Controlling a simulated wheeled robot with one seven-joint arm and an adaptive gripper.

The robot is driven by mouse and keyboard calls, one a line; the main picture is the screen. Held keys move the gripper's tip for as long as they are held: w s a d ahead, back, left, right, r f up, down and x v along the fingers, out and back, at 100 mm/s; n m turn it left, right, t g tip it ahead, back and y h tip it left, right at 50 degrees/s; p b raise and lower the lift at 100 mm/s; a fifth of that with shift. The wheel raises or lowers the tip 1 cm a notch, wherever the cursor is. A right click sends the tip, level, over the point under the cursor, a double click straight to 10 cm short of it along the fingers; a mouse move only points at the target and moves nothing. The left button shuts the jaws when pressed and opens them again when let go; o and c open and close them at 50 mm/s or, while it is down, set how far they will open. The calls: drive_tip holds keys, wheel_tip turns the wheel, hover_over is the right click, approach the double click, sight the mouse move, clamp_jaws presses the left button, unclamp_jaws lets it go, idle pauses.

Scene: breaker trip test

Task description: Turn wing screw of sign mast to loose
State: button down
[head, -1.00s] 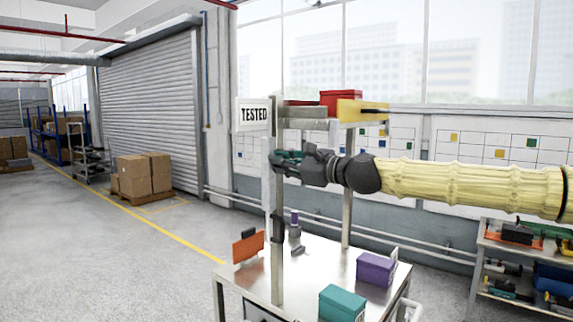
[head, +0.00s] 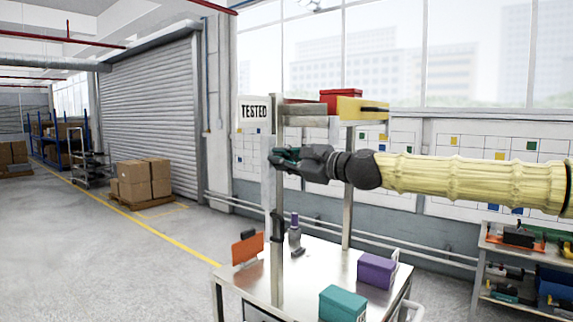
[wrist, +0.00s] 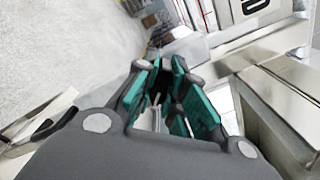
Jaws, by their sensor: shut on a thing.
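The sign mast (head: 268,200) is a pale upright bar at the front of the steel workbench, with a white "TESTED" sign (head: 254,113) at its top. My gripper (head: 274,157) is at the mast, below the sign, reaching in from the right. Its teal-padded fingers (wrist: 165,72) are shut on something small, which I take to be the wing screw. The fingers and the hand hide the screw in both views, so its angle cannot be told. The sign's edge shows at the top of the wrist view (wrist: 255,8).
The steel bench (head: 318,268) carries a teal box (head: 342,304), a purple box (head: 376,269), an orange plate (head: 247,249) and a purple-topped device (head: 294,232). An upper shelf holds a red box (head: 341,98) and a yellow item (head: 362,108). Open floor lies left.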

drive_tip(key=shift+n+b, duration=0.35)
drive_tip(key=shift+n, duration=0.15)
drive_tip(key=shift+n+b, duration=0.5)
drive_tip(key=shift+n, duration=0.3)
drive_tip(key=shift+n+b, duration=0.6)
drive_tip(key=shift+n, duration=0.4)
drive_tip(key=shift+r, duration=0.1)
